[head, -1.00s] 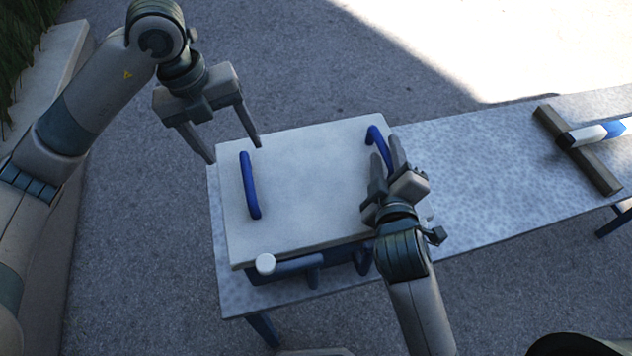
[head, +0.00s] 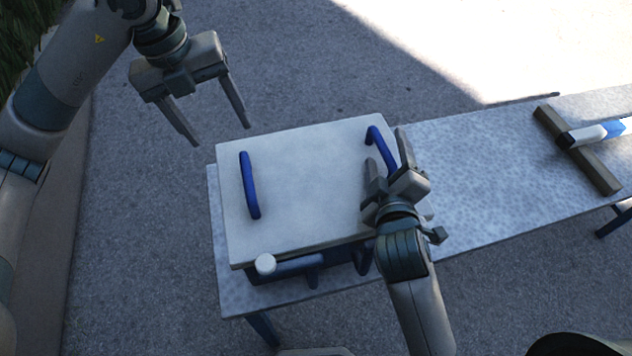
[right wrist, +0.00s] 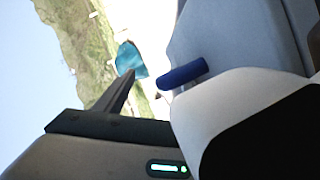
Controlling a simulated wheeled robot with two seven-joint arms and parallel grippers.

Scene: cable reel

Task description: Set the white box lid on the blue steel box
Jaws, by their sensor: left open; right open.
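The white box lid (head: 310,185) lies flat on top of the blue steel box (head: 292,268), whose front edge shows below it. The lid has two blue handles, a left handle (head: 250,186) and a right handle (head: 374,138). My left gripper (head: 219,136) is open and empty, above and beyond the lid's far left corner, apart from it. My right gripper (head: 387,150) is open at the right handle, its fingers near or around it; I cannot tell if they touch. In the right wrist view a blue handle (right wrist: 183,74) shows beside the finger.
The grey table (head: 480,170) runs to the right. A brown wooden bar (head: 577,150) lies there, with a white and blue tool (head: 597,134) across it. A white round cap (head: 265,264) sits at the box's front. The table between box and bar is clear.

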